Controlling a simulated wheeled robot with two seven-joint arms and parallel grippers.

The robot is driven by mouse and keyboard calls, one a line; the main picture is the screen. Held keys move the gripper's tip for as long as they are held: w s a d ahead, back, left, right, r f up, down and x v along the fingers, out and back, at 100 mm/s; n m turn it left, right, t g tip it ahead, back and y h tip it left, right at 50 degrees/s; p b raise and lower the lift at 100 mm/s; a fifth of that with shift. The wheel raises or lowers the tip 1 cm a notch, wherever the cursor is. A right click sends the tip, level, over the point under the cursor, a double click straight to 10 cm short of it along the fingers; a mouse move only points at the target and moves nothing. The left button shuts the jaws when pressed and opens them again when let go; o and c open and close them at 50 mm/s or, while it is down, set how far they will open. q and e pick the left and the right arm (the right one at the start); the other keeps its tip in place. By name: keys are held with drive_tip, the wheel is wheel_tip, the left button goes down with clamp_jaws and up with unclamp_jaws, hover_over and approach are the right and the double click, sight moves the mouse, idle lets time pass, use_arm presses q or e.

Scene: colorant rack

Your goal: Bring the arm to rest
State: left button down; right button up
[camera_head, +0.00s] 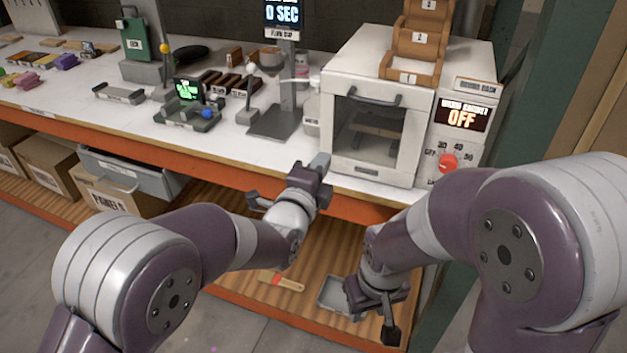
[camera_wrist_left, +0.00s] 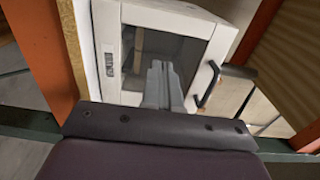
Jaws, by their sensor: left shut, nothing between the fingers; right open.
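My left gripper (camera_head: 320,162) is in the middle of the head view, in front of the bench's front edge and just left of the white oven (camera_head: 372,173). Its two grey fingers are together with nothing between them; the left wrist view also shows the shut fingers (camera_wrist_left: 163,84) in front of the oven door (camera_wrist_left: 190,50). My right gripper (camera_head: 372,310) hangs lower, in front of the lower wooden shelf. It is open and I see nothing held in it. Its fingers are partly hidden by its own body.
The white bench top (camera_head: 75,88) has an orange front edge. A stand with a timer display (camera_head: 283,12) and small tools are left of the oven. A grey tray (camera_head: 332,292) and a brush (camera_head: 282,283) lie on the lower shelf. Boxes (camera_head: 110,195) are at left.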

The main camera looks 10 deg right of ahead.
use_arm(q)
drive_tip(key=s+a+f+n+g+y, duration=0.3)
drive_tip(key=s+a+f+n+g, duration=0.15)
drive_tip(key=f, duration=0.25)
drive_tip(key=s+a+f+n+g+y, duration=0.2)
drive_tip(key=s+a+f+n+g, duration=0.1)
drive_tip(key=s+a+f+n, duration=0.25)
drive_tip(key=s+a+f+n+g+y, duration=0.35)
drive_tip(key=s+a+n, duration=0.4)
drive_tip(key=a, duration=0.35)
drive_tip(key=s+a+n+g+y, duration=0.1)
drive_tip(key=s+a+n, duration=0.2)
drive_tip(key=a, duration=0.3)
drive_tip(key=s+a+n+g+y, duration=0.1)
drive_tip(key=s+a+n+g, duration=0.1)
drive_tip(key=s+a+n, duration=0.3)
wheel_tip(320, 180, up, 13)
drive_tip(key=w+a+p, duration=0.1)
drive_tip(key=w+p, duration=0.1)
drive_tip(key=p, duration=0.9)
drive_tip(key=shift+w+a+f+m+p, duration=0.15)
drive_tip(key=shift+w+a+m+p, duration=0.05)
drive_tip(key=shift+w+m+p, duration=0.2)
drive_tip(key=shift+h, duration=0.25)
